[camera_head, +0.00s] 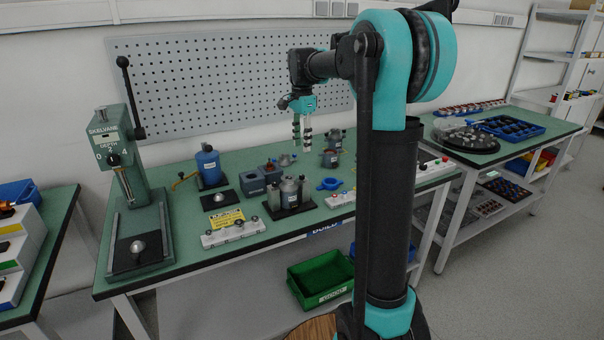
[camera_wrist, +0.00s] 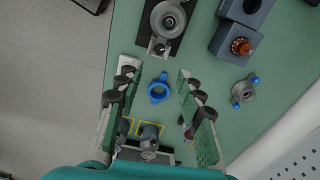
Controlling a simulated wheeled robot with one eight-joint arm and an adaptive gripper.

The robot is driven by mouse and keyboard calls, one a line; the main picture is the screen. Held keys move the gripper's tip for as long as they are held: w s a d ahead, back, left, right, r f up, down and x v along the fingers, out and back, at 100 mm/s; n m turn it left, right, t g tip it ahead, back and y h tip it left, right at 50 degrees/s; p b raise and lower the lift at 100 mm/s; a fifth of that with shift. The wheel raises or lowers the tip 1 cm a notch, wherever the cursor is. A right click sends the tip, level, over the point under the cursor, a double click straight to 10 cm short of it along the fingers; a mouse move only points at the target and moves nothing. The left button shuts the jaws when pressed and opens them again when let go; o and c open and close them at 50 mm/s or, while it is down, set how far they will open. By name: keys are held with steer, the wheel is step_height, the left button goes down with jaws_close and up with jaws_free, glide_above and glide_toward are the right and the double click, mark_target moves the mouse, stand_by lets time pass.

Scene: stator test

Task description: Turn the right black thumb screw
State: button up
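My gripper (camera_head: 302,143) hangs fingers down above the bench, behind the grey housing. In the wrist view its two green-padded fingers (camera_wrist: 155,112) are spread apart with nothing held between them. The grey housing (camera_head: 289,191) stands upright on a black base plate (camera_head: 274,212), with small dark parts at its sides. A grey cylinder on a black plate (camera_wrist: 168,18) shows at the top of the wrist view. I cannot clearly make out the right black thumb screw in either view. A blue ring (camera_wrist: 158,88) lies on the bench, seen between the fingers; it also shows in the head view (camera_head: 329,184).
A green lever press (camera_head: 132,180) stands at the left. A blue canister (camera_head: 208,164), a grey block (camera_head: 252,183) and white strips (camera_head: 233,233) are on the bench (camera_head: 255,249). A pegboard (camera_head: 215,85) is behind. A green bin (camera_head: 320,278) is below.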

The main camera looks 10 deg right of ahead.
mark_target(302, 175)
step_height(302, 175, down, 12)
steer(key=shift+r, duration=0.1)
steer(key=shift+c, duration=0.5)
jaws_close()
